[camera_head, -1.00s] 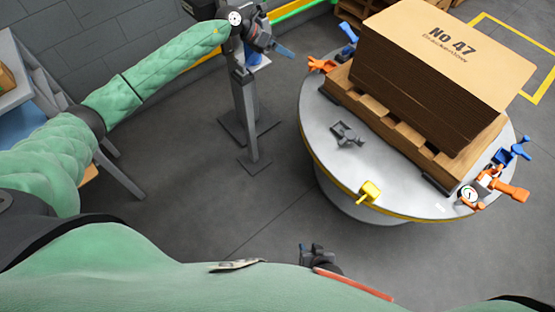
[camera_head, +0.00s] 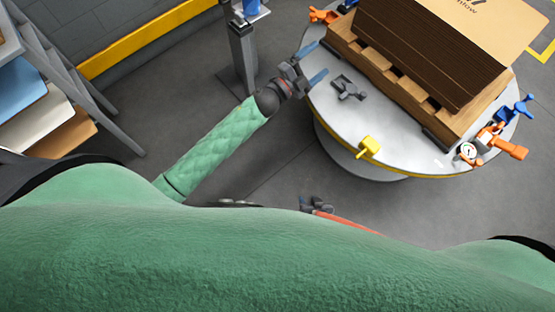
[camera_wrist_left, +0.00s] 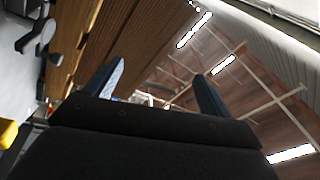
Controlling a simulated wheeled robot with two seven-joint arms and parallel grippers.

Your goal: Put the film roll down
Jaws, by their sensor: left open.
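I cannot make out a film roll in either view. My left gripper (camera_head: 314,64) is open beside the left rim of the round table (camera_head: 432,163). In the left wrist view, the two blue-tipped fingers of the left gripper (camera_wrist_left: 156,82) stand wide apart with nothing between them. My right gripper (camera_head: 319,205) shows only in part, low in the head view behind my green-covered body; its fingers are too small and hidden to read.
The round table carries a wooden pallet (camera_head: 400,75) with a brown sheet stack (camera_head: 425,50), a grey clamp (camera_head: 348,88), a yellow part (camera_head: 368,146) and orange-and-blue clamps. A grey post (camera_head: 243,52) stands left of it. A rack (camera_head: 65,75) stands at far left. Floor between is clear.

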